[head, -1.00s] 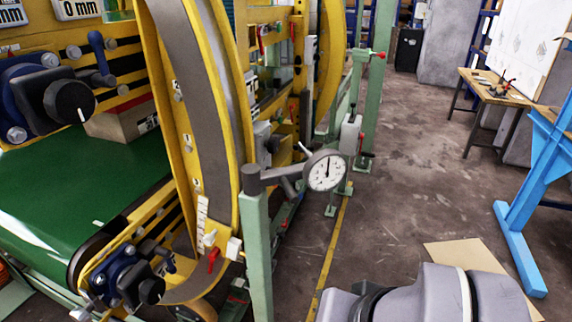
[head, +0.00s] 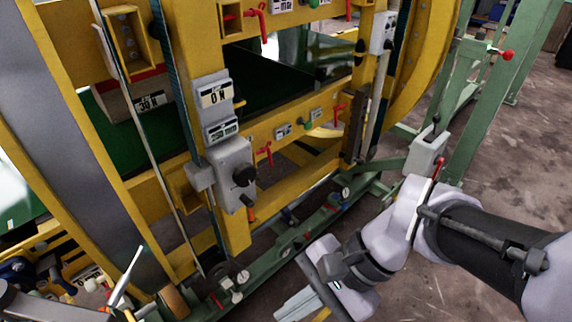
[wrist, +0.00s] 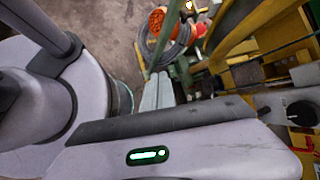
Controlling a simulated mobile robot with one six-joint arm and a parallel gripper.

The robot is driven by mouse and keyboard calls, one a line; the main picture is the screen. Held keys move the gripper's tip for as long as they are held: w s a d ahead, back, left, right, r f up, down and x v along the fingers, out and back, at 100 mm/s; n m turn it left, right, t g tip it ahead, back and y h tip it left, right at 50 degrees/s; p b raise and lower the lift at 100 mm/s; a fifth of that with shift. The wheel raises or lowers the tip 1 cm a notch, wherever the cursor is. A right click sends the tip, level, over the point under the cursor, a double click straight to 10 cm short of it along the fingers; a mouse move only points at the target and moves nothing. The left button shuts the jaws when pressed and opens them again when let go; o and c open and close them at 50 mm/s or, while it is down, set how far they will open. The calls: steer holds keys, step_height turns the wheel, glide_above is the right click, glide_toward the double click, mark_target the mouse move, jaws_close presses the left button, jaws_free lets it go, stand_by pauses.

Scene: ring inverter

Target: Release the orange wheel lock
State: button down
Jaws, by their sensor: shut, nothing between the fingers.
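I cannot pick out the orange wheel lock with certainty. In the wrist view an orange round thing (wrist: 157,20) shows at the top, with a grey coil around it, but I cannot tell what it is. My gripper (head: 290,306) is at the bottom middle of the head view, in front of the green lower rail (head: 300,238). Its pale fingers are together and empty, and they also show in the wrist view (wrist: 158,92). They look apart from the machine.
The yellow machine frame (head: 235,150) fills the left and middle. A grey box with a black knob (head: 240,172) hangs on it. Red levers (head: 265,153) stick out of the frame. A green post (head: 500,95) stands at right, with open concrete floor beyond.

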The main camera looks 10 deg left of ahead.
steer(key=w+a+r+m+g+y+p, duration=0.2)
steer(key=a+r+m+y, duration=0.15)
steer(key=a, duration=0.25)
steer(key=w+a+r+m+g+y+p, duration=0.2)
steer(key=a+m+y+p, duration=0.1)
steer(key=a+m+y, duration=0.2)
steer(key=w+a+f+m+t+y+p, duration=0.25)
steer(key=w+a+m+t+y, duration=0.2)
steer(key=w+m, duration=0.35)
steer(key=w+d+f+m+t+h+p, duration=0.2)
steer(key=w+d+f+m+t+h, duration=0.1)
steer(key=f+m+t, duration=0.4)
steer(key=w+d+f+m+t+h+p, duration=0.2)
steer(key=f+m+t, duration=0.5)
steer(key=f+m, duration=0.6)
steer(key=shift+w+d+f+h+p, duration=0.3)
steer(key=shift+w+d+f+h, duration=0.2)
steer(key=shift+d+f+h, duration=0.4)
steer(key=shift+d+r, duration=0.1)
steer(key=shift+r, duration=0.05)
